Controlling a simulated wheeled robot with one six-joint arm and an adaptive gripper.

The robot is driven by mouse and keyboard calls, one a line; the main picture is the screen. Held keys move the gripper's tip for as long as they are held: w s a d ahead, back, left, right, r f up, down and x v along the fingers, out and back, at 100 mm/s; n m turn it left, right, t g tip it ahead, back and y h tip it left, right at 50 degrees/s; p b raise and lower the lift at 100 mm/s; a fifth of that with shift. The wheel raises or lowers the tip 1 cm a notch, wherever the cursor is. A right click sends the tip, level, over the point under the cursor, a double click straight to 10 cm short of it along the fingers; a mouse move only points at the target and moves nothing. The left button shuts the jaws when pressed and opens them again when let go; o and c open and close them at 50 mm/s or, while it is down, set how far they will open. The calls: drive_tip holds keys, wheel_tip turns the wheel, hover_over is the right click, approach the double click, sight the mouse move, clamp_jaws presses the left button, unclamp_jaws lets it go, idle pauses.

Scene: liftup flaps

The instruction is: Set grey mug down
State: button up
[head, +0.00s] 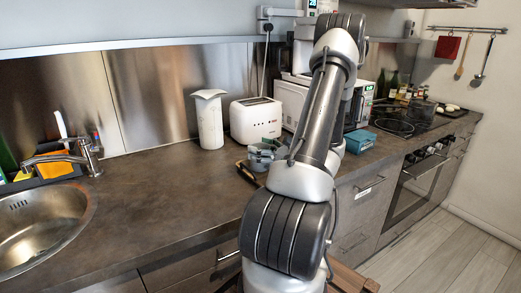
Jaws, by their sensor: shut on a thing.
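The grey mug (260,160) is in the head view, just left of my arm and in front of the white toaster. It is small in the picture and partly covered. My gripper (269,152) is at the mug and shut on it; my own arm hides part of it. I cannot tell whether the mug's base touches the dark worktop (165,195).
The white toaster (254,121) and a white paper-towel-like cylinder (209,121) stand behind. A blue box (360,141) is right of my arm, near a microwave (364,104). A sink (40,225) is at left. The worktop between sink and mug is clear.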

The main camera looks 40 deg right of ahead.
drive_tip(key=shift+f, duration=0.15)
drive_tip(key=o, duration=1.3)
